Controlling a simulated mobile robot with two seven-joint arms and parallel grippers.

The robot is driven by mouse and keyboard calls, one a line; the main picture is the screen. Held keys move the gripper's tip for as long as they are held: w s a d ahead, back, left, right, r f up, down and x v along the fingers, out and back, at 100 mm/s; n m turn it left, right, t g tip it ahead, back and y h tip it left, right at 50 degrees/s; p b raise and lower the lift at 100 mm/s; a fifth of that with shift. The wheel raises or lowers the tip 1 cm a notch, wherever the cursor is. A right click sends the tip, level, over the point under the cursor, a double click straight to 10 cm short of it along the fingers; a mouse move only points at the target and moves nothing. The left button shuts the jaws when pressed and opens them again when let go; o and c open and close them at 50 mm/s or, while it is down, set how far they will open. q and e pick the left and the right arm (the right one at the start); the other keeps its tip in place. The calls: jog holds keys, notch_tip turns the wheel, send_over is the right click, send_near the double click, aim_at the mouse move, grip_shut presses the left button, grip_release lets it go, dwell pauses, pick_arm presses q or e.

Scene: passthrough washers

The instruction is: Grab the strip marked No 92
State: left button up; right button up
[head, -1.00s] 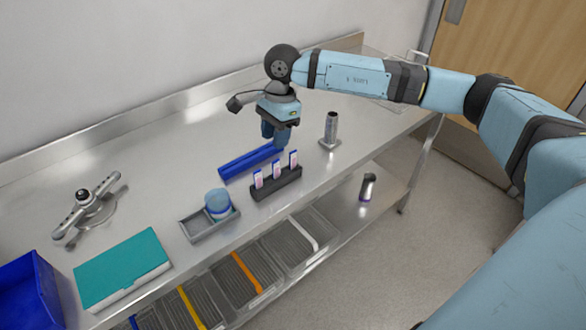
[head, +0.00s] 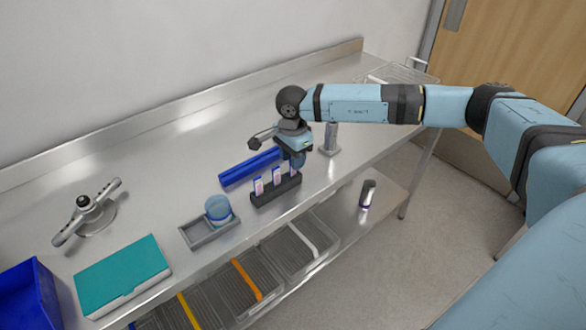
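Three upright white strips with pink and blue marks stand in a dark holder (head: 274,194) near the table's front edge. The left strip (head: 259,186) and the middle strip (head: 276,176) show clearly. The right strip (head: 293,168) is partly covered by my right gripper. The numbers on the strips are too small to read. My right gripper (head: 297,163) points down at the right strip. I cannot tell whether its fingers are apart or touch the strip. My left gripper is not in view.
A blue rail (head: 247,168) lies behind the holder. A grey cylinder (head: 331,138) on a base stands to the right. A grey tray (head: 205,235) with a blue round container (head: 218,209), a teal box (head: 122,272) and a blue bin (head: 25,296) are to the left. The back of the table is clear.

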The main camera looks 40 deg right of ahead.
notch_tip(320, 180, down, 3)
jog(key=shift+d+f, duration=0.1)
jog(key=shift+c, duration=0.4)
grip_shut()
